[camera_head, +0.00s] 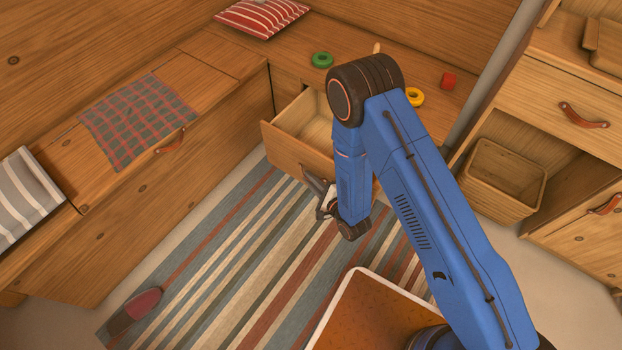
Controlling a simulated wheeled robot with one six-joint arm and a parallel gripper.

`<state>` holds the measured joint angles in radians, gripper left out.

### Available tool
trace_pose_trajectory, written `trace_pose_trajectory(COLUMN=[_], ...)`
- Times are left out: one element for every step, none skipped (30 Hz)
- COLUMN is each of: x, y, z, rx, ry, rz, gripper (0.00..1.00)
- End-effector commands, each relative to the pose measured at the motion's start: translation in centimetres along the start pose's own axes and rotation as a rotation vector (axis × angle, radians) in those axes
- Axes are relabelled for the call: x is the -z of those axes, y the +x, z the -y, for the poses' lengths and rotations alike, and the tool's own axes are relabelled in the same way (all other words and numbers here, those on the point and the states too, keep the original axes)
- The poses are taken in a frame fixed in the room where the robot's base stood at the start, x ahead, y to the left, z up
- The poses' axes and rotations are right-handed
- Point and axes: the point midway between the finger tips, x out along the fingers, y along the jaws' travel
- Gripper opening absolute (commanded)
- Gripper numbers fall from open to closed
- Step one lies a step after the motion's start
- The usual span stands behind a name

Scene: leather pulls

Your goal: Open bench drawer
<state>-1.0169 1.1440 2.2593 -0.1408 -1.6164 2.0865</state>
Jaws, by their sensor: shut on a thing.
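The bench drawer (284,149) under the corner bench stands pulled out, and part of its empty-looking inside shows. My blue arm covers its right part. My gripper (318,188) is at the drawer's front, low and near its middle. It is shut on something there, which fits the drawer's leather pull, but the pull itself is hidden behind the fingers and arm.
A green ring (322,60), a yellow ring (415,97) and a red block (449,81) lie on the bench top. A wicker basket (502,178) sits in the right cabinet. A striped rug (235,255) covers the floor, with a dark red slipper-like thing (143,303) at its lower left.

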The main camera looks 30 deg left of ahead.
Motion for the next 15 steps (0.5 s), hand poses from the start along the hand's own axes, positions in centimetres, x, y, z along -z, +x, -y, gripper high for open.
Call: trace_pose_trajectory(x=[0.15,0.15,0.14,0.14,0.13,0.11,0.11,0.1,0.09,0.09,0.08,0.09,0.09,0.1,0.11], y=[-0.1,-0.1,-0.09,-0.09,-0.08,-0.07,-0.06,-0.05,-0.05,-0.05,-0.08,-0.16,-0.28,-0.46,-0.79], z=[-0.13,-0.13,-0.12,-0.11,-0.1,-0.09,-0.08,-0.07,-0.06,-0.06,-0.06,-0.06,-0.06,-0.07,-0.07], rx=[-0.003,-0.003,-0.003,-0.003,-0.002,-0.002,-0.002,-0.002,-0.002,-0.002,-0.001,-0.002,-0.002,-0.002,-0.002], ry=[0.001,0.001,0.001,0.001,0.001,0.001,0.001,0.001,0.001,0.001,0.001,0.001,0.001,0.001,0.001], rz=[-0.003,-0.003,-0.003,-0.003,-0.003,-0.002,-0.002,-0.002,-0.002,-0.002,-0.002,-0.002,-0.002,-0.002,-0.002], gripper=[0.0,0.14,0.17,0.17,0.17,0.17,0.17,0.17,0.17,0.17,0.17,0.17,0.17,0.17,0.17])
